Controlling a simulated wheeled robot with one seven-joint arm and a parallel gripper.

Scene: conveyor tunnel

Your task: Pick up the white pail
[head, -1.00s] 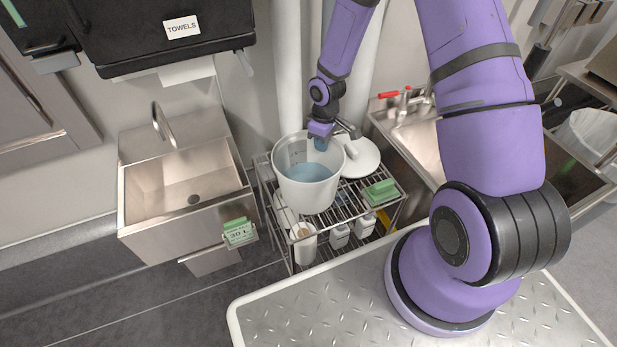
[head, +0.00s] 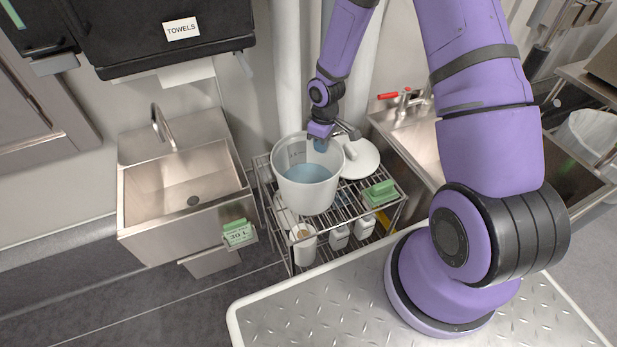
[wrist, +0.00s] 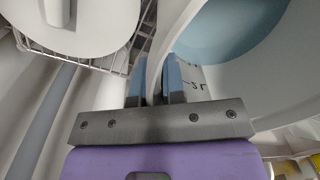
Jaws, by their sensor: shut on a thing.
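The white pail (head: 308,196) stands upright on the top shelf of the wire rack and holds blue liquid (head: 308,173). My gripper (head: 321,143) is at the pail's back right rim, pointing down. In the wrist view my gripper (wrist: 163,82) has one blue finger on each side of the pail's wall (wrist: 180,35) and is shut on it. Volume marks show on the pail's inner wall beside the fingers. The pail's underside is hidden, so I cannot tell whether it touches the shelf.
A white round lid (head: 362,160) lies on the wire rack (head: 349,207) right of the pail, with a green brush-like block (head: 380,193) in front. White bottles (head: 339,235) stand on the lower shelf.

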